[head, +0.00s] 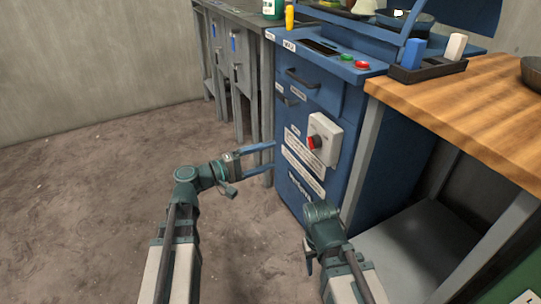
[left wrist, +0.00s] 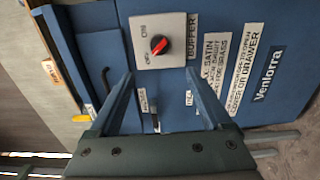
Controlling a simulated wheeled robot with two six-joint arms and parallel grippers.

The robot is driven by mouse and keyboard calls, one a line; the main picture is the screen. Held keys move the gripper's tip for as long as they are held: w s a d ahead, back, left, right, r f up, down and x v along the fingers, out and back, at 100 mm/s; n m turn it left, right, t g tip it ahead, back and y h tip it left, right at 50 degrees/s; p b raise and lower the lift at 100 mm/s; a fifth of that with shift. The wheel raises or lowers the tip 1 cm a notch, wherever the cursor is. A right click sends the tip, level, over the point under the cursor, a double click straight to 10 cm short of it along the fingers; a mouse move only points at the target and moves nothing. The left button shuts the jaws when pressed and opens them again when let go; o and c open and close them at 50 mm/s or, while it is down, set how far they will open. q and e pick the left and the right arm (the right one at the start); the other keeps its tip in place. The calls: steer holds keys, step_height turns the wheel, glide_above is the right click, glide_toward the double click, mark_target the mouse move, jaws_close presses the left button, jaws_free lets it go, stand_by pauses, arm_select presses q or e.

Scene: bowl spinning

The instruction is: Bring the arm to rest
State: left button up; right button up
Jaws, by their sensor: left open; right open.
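My left gripper (head: 271,164) is open and empty in the head view, its two blue fingers pointing right toward the blue machine (head: 345,95). The left wrist view shows the open fingers (left wrist: 160,73) with the switch box (left wrist: 175,28) just beyond their tips. The white switch box (head: 325,139) carries a red knob (head: 314,142) and stands on the machine's front. In the head view the knob is right of the left gripper, apart from it. My right arm (head: 322,214) is in front of the machine's lower part; its gripper fingers cannot be made out.
A wooden-topped table (head: 470,100) stands at the right, with a black tray (head: 428,70) holding a blue and a white piece. Grey cabinets (head: 235,50) line the back. The floor (head: 90,170) at the left is clear.

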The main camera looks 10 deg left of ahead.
arm_select(q)
steer(key=s+d+f+m+g+y+p, duration=0.55)
steer(key=s+d+f+g, duration=0.3)
steer(key=s+d, duration=0.2)
steer(key=s+a+f+m+g+y+p, duration=0.35)
steer(key=s+m+y+p, duration=0.2)
steer(key=s+y, duration=0.3)
step_height(320, 180, up, 39)
steer(key=a+t+y+p, duration=0.1)
steer(key=p, duration=3.7)
steer(key=shift+r+y, duration=0.15)
steer(key=shift+y, duration=0.25)
steer(key=shift+w+a, duration=0.1)
